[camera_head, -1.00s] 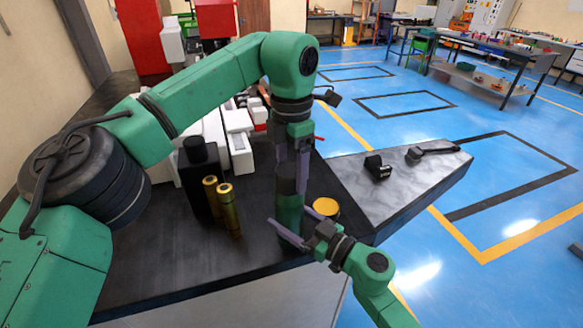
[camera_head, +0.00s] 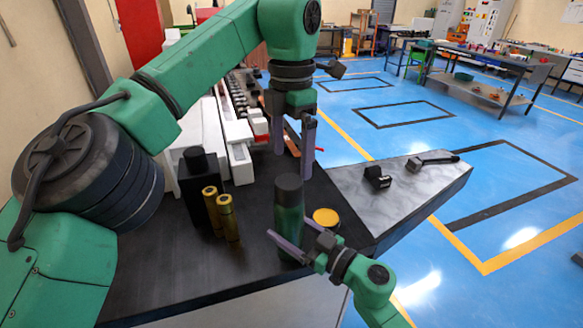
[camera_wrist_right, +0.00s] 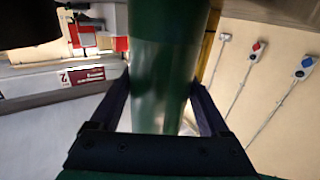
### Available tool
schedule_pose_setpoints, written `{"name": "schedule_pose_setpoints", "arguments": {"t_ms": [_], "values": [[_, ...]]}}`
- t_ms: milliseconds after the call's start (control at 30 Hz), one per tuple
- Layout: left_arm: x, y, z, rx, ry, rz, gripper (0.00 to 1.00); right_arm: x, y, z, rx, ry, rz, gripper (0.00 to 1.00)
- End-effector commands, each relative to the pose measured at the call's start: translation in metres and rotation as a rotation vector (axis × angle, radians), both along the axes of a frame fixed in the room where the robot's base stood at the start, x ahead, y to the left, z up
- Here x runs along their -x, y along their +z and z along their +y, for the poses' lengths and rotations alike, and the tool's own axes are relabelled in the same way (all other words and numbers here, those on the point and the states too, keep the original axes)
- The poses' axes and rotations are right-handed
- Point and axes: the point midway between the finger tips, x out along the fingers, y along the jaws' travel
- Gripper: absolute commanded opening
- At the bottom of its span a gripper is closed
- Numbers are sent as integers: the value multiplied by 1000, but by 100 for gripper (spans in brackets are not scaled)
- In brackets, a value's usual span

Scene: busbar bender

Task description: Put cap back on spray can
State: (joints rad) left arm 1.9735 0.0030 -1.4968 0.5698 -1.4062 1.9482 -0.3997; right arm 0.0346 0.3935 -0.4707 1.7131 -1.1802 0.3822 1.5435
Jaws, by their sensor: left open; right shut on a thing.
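The green spray can (camera_head: 290,222) stands upright on the dark table, with the dark grey cap (camera_head: 289,188) on its top. Whether the cap is fully seated cannot be told. My left gripper (camera_head: 294,145) is open and empty, pointing down above the cap with a visible gap between them. My right gripper (camera_head: 287,228) is shut on the body of the can from the front right. In the right wrist view the green can (camera_wrist_right: 163,75) stands between the two fingers.
Two brass cylinders (camera_head: 220,212) and a black bottle-like object (camera_head: 198,180) stand left of the can. A yellow-topped round container (camera_head: 326,217) is close on its right. White machinery (camera_head: 238,150) lies behind. The grey slab (camera_head: 400,190) at right holds small black items.

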Motion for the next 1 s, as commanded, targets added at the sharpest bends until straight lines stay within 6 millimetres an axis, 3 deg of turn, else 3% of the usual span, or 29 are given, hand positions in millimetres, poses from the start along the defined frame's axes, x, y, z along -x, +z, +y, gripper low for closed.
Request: {"name": "schedule_pose_setpoints", "arguments": {"t_ms": [233, 267, 300, 667, 1000], "values": [[0, 2, 0, 1, -1, 1, 100, 0, -1, 0, 2, 0, 2, 0], [0, 2, 0, 1, -1, 1, 100, 0, -1, 0, 2, 0, 2, 88], [0, 2, 0, 1, -1, 1, 100, 0, -1, 0, 2, 0, 1, 100], [0, -1, 0, 1, -1, 1, 100, 6, -3, -8, 3, -1, 3, 100], [0, -23, 0, 0, -1, 0, 100, 57, -7, -66, 5, 1, 5, 100]]}}
